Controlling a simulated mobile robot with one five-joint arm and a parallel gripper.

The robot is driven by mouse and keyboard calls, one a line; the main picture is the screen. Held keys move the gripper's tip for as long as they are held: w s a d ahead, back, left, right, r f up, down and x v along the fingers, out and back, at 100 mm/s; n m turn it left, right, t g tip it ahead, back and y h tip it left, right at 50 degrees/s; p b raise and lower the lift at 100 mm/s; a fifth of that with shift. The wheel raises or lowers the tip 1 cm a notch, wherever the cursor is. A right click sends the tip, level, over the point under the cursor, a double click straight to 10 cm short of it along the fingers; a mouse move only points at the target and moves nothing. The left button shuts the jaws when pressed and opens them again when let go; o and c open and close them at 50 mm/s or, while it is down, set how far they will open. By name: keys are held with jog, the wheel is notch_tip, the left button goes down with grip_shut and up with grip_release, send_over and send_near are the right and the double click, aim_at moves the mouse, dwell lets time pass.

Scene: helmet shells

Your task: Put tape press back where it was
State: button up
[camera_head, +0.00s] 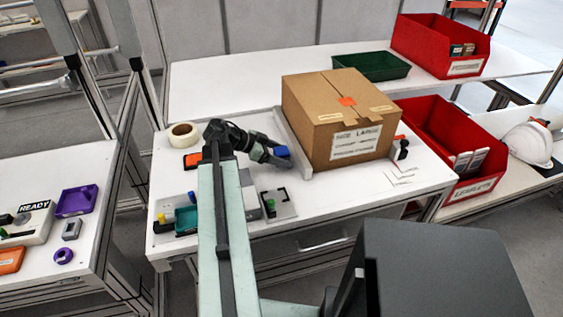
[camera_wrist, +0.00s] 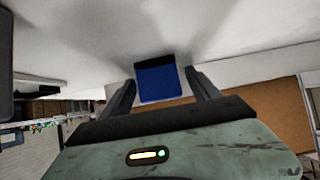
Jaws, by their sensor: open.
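The tape press looks to be the small blue block with a black end (camera_head: 282,151), on the white table just left of the cardboard box. In the wrist view the blue block (camera_wrist: 157,82) lies between or just beyond my two fingertips. My gripper (camera_head: 273,156) reaches it from the left, low over the table. In the wrist view my gripper (camera_wrist: 160,78) has its fingers apart, one on each side of the block. I cannot tell whether either finger touches it. The block's underside is hidden.
A taped cardboard box (camera_head: 335,118) stands right of my gripper, behind a grey rail (camera_head: 294,142). A tape roll (camera_head: 183,134), an orange-and-black item (camera_head: 192,160) and a small fixture (camera_head: 278,205) are nearby. Red bins (camera_head: 451,142) stand at the right. The table's front right is mostly clear.

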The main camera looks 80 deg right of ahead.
aim_at(282, 150)
grip_shut()
notch_tip(282, 150, up, 10)
jog(key=p, duration=1)
jog(key=shift+r+p, duration=0.1)
jog(key=shift+p, duration=0.25)
jog(key=shift+d, duration=0.1)
